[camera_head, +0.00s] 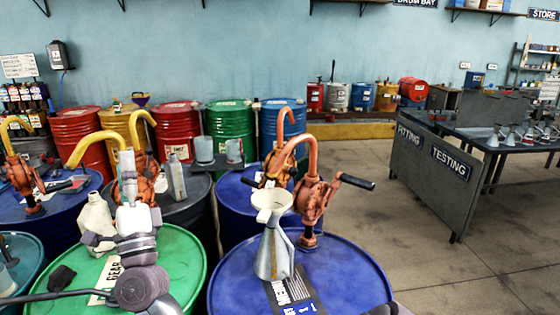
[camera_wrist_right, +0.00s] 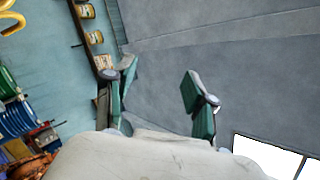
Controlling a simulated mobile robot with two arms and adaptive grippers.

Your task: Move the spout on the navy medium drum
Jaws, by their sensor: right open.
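The navy drum (camera_head: 350,275) stands front centre, a partly hidden label on its lid. Its orange pump (camera_head: 318,198) has a curved orange spout (camera_head: 313,155) bending over to the left, and a black-gripped crank to the right. A metal can with a cream funnel top (camera_head: 272,203) stands on the lid below the spout's outlet. My right gripper (camera_head: 129,165) appears at the left, above the green drum, well apart from this spout. Its two dark green fingers (camera_wrist_right: 160,88) are spread with nothing between them in the right wrist view. My left gripper does not show.
A green drum (camera_head: 185,262) with a cream jug (camera_head: 95,222) stands left. Another orange pump is behind the navy drum's pump, and yellow spouts (camera_head: 88,150) rise at the left. Coloured drums line the back wall. Clear floor (camera_head: 440,265) lies right, before the testing bench (camera_head: 430,170).

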